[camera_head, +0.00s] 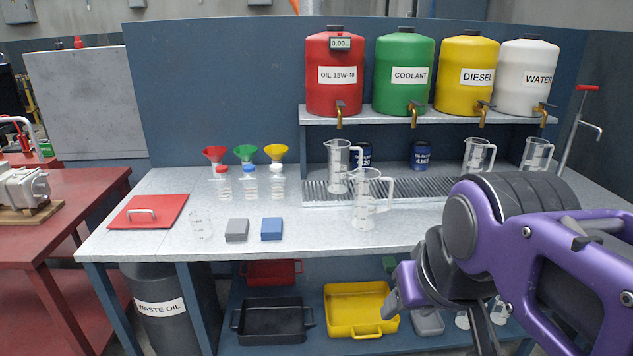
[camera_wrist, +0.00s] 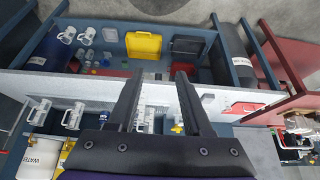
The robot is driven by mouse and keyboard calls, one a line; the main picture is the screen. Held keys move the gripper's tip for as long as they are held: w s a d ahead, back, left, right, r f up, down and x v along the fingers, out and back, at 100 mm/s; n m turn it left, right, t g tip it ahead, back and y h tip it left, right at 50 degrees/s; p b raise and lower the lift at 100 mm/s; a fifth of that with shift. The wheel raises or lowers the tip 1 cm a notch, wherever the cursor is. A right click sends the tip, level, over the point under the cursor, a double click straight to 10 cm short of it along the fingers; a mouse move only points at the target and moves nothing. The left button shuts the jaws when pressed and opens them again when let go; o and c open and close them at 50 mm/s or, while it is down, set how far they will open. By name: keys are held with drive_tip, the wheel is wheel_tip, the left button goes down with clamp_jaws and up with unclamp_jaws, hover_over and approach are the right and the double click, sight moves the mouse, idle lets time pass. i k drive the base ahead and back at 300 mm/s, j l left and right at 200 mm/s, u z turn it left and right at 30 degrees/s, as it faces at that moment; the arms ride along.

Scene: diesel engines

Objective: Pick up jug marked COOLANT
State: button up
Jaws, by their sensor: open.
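A green tank labelled COOLANT (camera_head: 404,72) stands on the raised shelf. No COOLANT marking can be read on any jug. Clear handled jugs stand on the bench: one at the drip grate (camera_head: 338,166), a nearer one (camera_head: 364,200), and two at the right, one (camera_head: 477,156) beside another (camera_head: 536,155). The wrist view shows jugs on the bench (camera_wrist: 72,115) and others on the lower shelf (camera_wrist: 67,35). My gripper (camera_wrist: 159,76) is open and empty, its fingers apart above the bench's front edge. My purple arm hides the bench's right part.
Oil (camera_head: 334,95), diesel (camera_head: 466,85) and water (camera_head: 527,88) tanks flank the coolant tank. Black (camera_head: 272,338) and yellow (camera_head: 355,332) trays lie below. Bare bench lies in front of the blocks.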

sight(367, 180)
drive_tip(key=i+l, duration=0.15)
drive_tip(key=l, duration=0.2)
drive_tip(key=i+l+u, duration=0.1)
drive_tip(key=l, duration=0.25)
drive_tip(key=i+l, duration=0.2)
drive_tip(key=l, duration=0.2)
drive_tip(key=u, duration=0.05)
